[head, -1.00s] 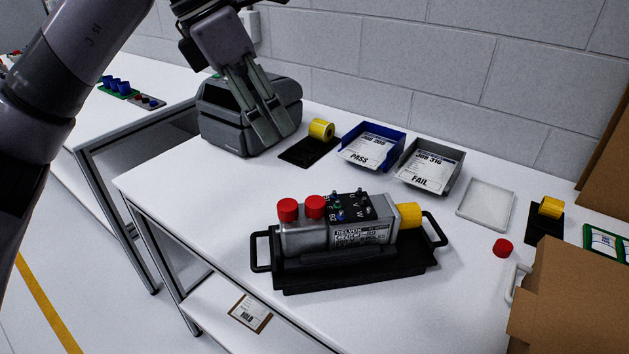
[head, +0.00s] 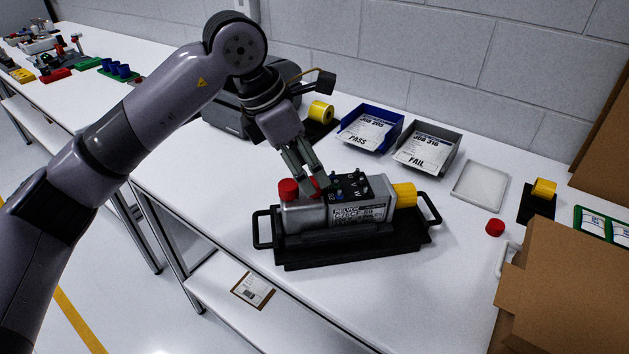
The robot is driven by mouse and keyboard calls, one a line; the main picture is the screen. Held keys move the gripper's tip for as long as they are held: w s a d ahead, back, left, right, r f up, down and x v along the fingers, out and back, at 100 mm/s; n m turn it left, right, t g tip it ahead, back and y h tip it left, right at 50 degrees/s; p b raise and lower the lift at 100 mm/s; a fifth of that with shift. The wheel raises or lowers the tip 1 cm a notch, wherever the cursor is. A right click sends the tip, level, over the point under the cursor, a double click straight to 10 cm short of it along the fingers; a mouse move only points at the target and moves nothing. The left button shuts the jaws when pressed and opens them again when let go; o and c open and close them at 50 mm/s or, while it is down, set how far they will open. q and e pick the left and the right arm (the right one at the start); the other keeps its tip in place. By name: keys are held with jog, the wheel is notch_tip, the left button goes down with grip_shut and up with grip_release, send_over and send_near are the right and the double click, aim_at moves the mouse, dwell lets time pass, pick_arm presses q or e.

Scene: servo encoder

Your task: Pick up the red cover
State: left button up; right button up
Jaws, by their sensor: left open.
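The servo motor (head: 352,213) lies in a black tray with handles (head: 345,252) on the table. Two red covers sit on its left end: one (head: 288,190) in plain view, the other (head: 315,184) partly hidden by my fingers. A third red cover (head: 495,228) lies loose on the table at the right. My left gripper (head: 311,183) is open, pointing down at the motor's left end, with its fingertips at the partly hidden red cover. I cannot tell whether they touch it. My right gripper is not in view.
A blue PASS bin (head: 369,128) and a grey FAIL bin (head: 427,147) stand at the back. A shallow white tray (head: 480,186) and a cardboard box (head: 560,290) are to the right. A yellow part (head: 321,112) stands behind my gripper.

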aim_at(315, 186)
pick_arm(q)
jog(key=shift+x, duration=1.15)
jog(key=shift+d+f, duration=0.15)
jog(key=shift+f, duration=0.1)
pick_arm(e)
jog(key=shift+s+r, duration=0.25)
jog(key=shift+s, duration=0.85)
pick_arm(q)
jog(key=shift+c, duration=0.2)
jog(key=c, duration=0.7)
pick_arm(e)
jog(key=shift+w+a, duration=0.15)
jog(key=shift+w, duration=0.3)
